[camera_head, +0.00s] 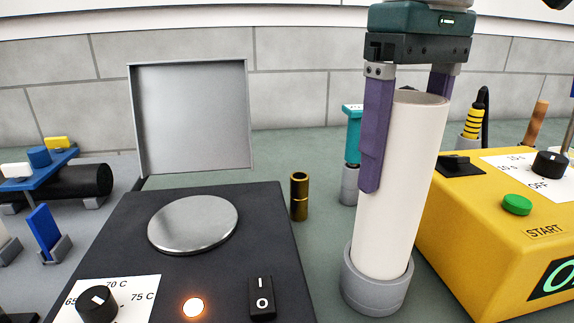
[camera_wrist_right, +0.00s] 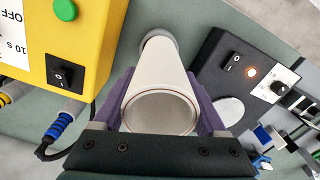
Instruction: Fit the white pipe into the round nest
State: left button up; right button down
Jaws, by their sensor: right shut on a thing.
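The white pipe (camera_head: 402,190) stands nearly upright in the head view, its top leaning slightly right, perhaps only from perspective. Its lower end is inside the rim of the grey round nest (camera_head: 372,295); how deep it sits is hidden. My right gripper (camera_head: 400,160) is shut on the upper part of the pipe, with purple fingers on either side. In the right wrist view the pipe (camera_wrist_right: 160,85) runs away from the gripper (camera_wrist_right: 162,100) to the nest (camera_wrist_right: 157,36), whose rim shows around the far end. My left gripper is not in view.
A yellow control box (camera_head: 480,225) stands close to the right of the nest. A black hotplate unit (camera_head: 150,255) with a raised grey lid (camera_head: 190,115) is to the left. A brass cylinder (camera_head: 299,195) and a teal-topped tool (camera_head: 353,140) stand behind.

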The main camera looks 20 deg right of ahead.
jog(key=shift+r, duration=0.1)
jog(key=shift+f, duration=0.25)
grip_release()
jog(key=shift+r, duration=0.15)
notch_tip(320, 180, up, 12)
jog(key=p, duration=0.8)
jog(key=shift+r, duration=0.1)
